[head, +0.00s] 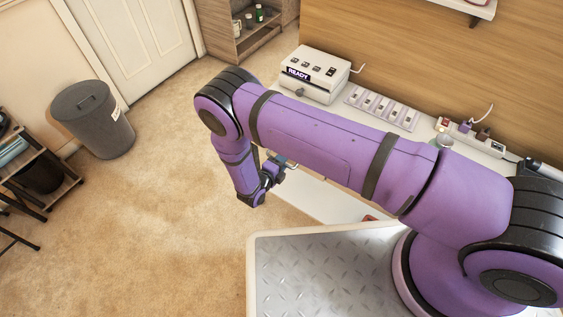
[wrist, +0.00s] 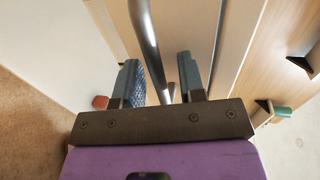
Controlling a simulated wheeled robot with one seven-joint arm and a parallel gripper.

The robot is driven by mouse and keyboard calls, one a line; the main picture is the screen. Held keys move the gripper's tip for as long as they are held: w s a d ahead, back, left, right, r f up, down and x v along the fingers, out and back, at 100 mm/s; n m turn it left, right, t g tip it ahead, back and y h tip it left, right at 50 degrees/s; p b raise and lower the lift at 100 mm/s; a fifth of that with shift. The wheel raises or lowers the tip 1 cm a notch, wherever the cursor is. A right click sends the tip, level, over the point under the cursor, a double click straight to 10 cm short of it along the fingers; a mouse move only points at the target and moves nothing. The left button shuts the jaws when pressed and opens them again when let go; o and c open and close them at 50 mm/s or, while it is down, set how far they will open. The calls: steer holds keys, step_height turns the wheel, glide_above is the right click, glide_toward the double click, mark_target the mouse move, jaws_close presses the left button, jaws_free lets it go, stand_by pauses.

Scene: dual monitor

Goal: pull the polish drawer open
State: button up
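A grey metal bar handle (wrist: 147,40) runs along a pale wooden front in the wrist view. My gripper (wrist: 162,82) has its two blue-grey fingers apart, with the bar passing between them. I cannot tell whether either finger touches the bar. In the head view my gripper (head: 284,163) is low beside the white furniture, partly hidden by my purple arm. The arm also covers most of the drawer fronts there, so the frames do not show clearly which drawer is the polish drawer or how far any stands out.
A white device marked READY (head: 315,74) and a power strip (head: 475,135) stand on the counter behind my arm. A grey bin (head: 93,118) stands at left. The carpet (head: 180,200) between is clear. The wrist view shows a small red thing (wrist: 100,102) at left.

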steer(key=shift+c, duration=0.5)
jaws_close()
steer(key=shift+s+a, duration=0.1)
steer(key=f+v, duration=0.2)
steer(key=v, duration=0.9)
steer(key=s+f+v, duration=0.1)
steer(key=f+v, duration=0.1)
steer(key=v, duration=0.9)
steer(key=shift+a+f, duration=0.4)
steer(key=shift+s, duration=0.1)
steer(key=shift+o, duration=0.5)
jaws_free()
